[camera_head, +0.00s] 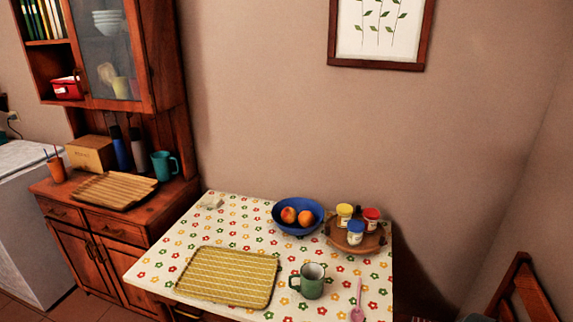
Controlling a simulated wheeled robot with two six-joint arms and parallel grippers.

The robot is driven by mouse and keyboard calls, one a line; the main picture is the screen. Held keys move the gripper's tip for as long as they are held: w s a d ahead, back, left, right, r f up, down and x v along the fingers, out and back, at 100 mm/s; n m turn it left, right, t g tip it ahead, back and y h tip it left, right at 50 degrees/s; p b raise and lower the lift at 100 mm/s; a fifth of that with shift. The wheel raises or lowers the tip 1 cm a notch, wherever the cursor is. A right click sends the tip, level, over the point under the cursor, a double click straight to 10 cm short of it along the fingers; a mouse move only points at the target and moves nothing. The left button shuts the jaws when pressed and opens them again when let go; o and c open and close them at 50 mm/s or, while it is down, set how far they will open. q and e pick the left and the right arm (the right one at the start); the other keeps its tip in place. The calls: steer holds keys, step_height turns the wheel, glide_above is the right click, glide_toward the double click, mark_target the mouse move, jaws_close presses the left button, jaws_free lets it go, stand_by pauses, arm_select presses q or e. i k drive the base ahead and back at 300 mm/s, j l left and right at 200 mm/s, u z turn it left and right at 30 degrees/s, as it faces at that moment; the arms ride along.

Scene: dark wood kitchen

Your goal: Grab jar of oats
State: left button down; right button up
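Three small jars stand together on a round wooden tray (372,246) at the back right of the table. One has a yellow lid (344,214), one a red lid (371,218), and one a blue lid (355,232) and stands nearest the front. Their labels are too small to read, so I cannot tell which holds oats. Neither of my grippers is in view.
The flowered table (160,270) holds a blue fruit bowl (298,228) left of the jars. A yellow tray (228,277), a green mug (311,281) and a pink spoon (357,304) lie nearer. A wooden cabinet (110,240) stands left; a chair (527,290) is right.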

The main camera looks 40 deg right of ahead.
mark_target(356, 227)
steer(key=z, duration=0.5)
steer(key=j+z, duration=0.15)
steer(key=z, duration=0.3)
steer(key=j+z, duration=0.1)
steer(key=z, duration=0.4)
steer(key=j+z, duration=0.1)
steer(key=z, duration=0.4)
steer(key=i, duration=0.05)
